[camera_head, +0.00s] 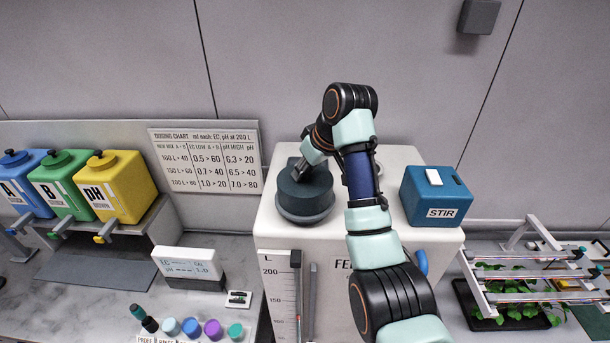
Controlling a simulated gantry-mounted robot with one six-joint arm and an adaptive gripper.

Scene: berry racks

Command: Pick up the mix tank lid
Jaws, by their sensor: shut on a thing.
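The mix tank lid (304,195) is a dark grey-teal round lid on top of the white tank (285,243), left of its centre. My gripper (299,172) reaches down to the top of the lid from the upper right and is shut on it. The fingertips are small here, and what they grasp on the lid is partly hidden by the gripper itself. The lid appears level. I cannot tell whether it rests on the tank top or is slightly above it.
A blue STIR box (436,197) stands at the tank's right. A dosing chart (205,161) is behind left. Blue, green and yellow containers (122,185) stand far left. A white meter (189,268) and several small caps (190,327) lie on the left counter. A plant rack (525,278) is right.

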